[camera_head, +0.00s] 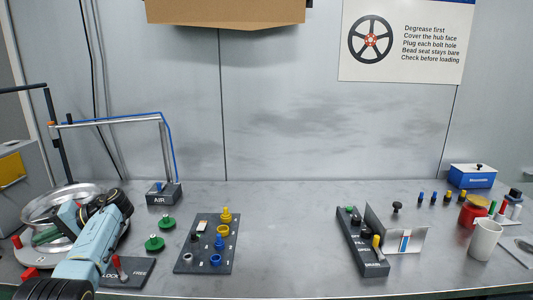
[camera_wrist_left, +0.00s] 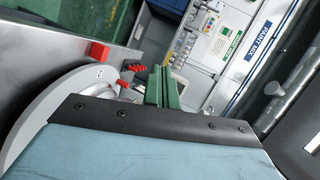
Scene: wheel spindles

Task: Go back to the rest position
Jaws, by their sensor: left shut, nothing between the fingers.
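My left arm comes in from the lower left in the head view. My left gripper (camera_head: 42,237) hangs over the left end of the bench, in front of the silver wheel (camera_head: 62,190). Its green fingers are shut with nothing between them; they also show in the left wrist view (camera_wrist_left: 163,88). The arm hides part of the wheel and its round stand. My right gripper is not in view.
A LOCK/FREE lever plate (camera_head: 137,275), green knobs (camera_head: 167,222), an AIR box (camera_head: 164,194) and a dark peg board (camera_head: 190,262) lie right of my arm. A switch panel (camera_head: 374,269) and white mug (camera_head: 484,240) stand farther right. The bench middle is clear.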

